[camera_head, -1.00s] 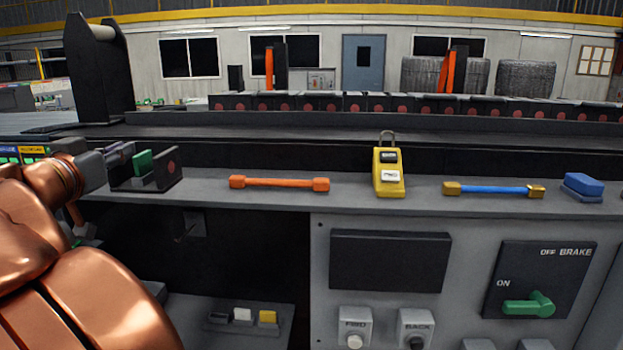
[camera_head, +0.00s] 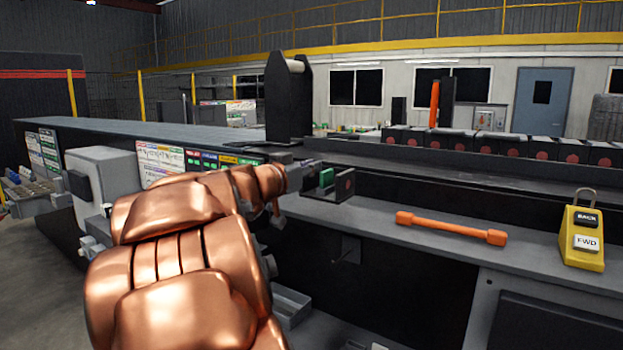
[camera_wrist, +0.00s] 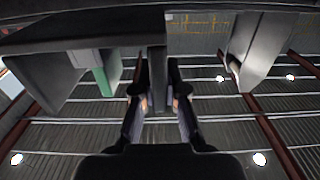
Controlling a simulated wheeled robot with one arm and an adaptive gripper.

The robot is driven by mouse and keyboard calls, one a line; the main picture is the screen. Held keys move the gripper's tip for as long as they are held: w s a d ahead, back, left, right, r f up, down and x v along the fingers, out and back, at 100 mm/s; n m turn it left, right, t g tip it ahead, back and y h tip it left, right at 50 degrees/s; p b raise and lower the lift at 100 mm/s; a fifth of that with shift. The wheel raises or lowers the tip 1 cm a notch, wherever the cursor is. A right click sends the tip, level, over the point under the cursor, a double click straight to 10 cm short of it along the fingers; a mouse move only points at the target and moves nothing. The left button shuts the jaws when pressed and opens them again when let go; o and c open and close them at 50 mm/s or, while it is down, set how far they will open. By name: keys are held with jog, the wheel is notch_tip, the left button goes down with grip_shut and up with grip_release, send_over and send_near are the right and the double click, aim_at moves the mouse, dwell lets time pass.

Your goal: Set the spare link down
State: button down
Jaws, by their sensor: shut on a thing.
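In the wrist view, the fingers (camera_wrist: 158,72) are on both sides of a narrow dark part of the link. The link's side plate (camera_wrist: 50,84) and green piece (camera_wrist: 102,80) show to the left there.
An orange bar (camera_head: 450,228) lies on the ledge right of the link, with a yellow padlock-shaped block (camera_head: 581,238) beyond. A tall black bracket (camera_head: 277,100) stands behind. A row of dark links with red dots (camera_head: 500,145) runs along the back. Bare ledge separates link and bar.

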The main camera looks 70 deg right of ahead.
jog(key=d, duration=0.1)
jog(key=w+d, duration=0.1)
jog(key=d, duration=0.3)
jog(key=shift+w+d+f, duration=0.25)
jog(key=shift+w+f, duration=0.1)
jog(key=shift+w, duration=0.05)
jog(key=shift+d+f, duration=0.2)
jog(key=shift+f, duration=0.05)
jog(key=shift+a+f, duration=0.1)
jog(key=shift+f, duration=1.35)
jog(key=shift+w, duration=0.1)
jog(key=shift+f, duration=0.2)
jog(key=c, duration=1.2)
grip_release()
